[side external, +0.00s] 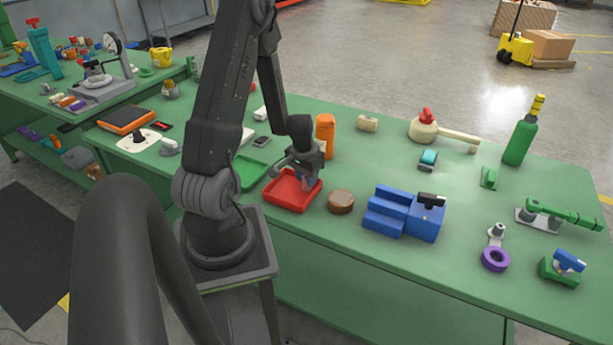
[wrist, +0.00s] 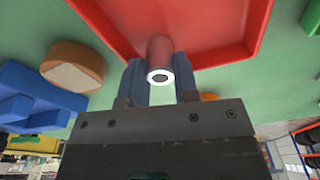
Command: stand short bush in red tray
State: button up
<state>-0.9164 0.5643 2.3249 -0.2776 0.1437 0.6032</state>
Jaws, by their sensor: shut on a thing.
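The red tray (side external: 286,206) lies on the green table in front of my arm, and its floor and raised rim fill the top of the wrist view (wrist: 225,22). My gripper (side external: 307,178) is down over the tray, towards its right side. In the wrist view my gripper (wrist: 160,70) has its two blue-grey fingers on either side of the short bush (wrist: 159,52), a reddish-brown cylinder with a white ring around a dark hole at its near end. The bush is held over the tray floor; I cannot tell whether it touches. It is hidden in the side view.
A round brown block (side external: 341,201) sits just right of the tray, with a stepped blue block (side external: 390,218) beyond it. A green tray (side external: 250,173) lies close on the left. An orange cylinder (side external: 325,136) stands behind my gripper.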

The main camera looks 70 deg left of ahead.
jog(key=o, duration=0.7)
jog(key=shift+f, duration=0.1)
jog(key=shift+c, duration=0.2)
notch_tip(320, 180, up, 12)
jog(key=s, duration=0.1)
jog(key=w+d+r+m+t, duration=0.1)
jog(key=w+d+r+m, duration=0.15)
jog(key=d+r, duration=0.45)
jog(key=s+d+r+m+t, duration=0.1)
jog(key=s+d+r, duration=0.1)
jog(key=d, duration=0.5)
jog(key=s+d+r+m+t, duration=0.1)
jog(key=s+d+r+m, duration=0.1)
jog(key=d+r, duration=0.2)
jog(key=s+d+r+m+t, duration=0.1)
jog(key=d+r, duration=0.3)
jog(key=d, duration=0.6)
jog(key=shift+s+h, duration=0.4)
jog(key=shift+d, duration=0.1)
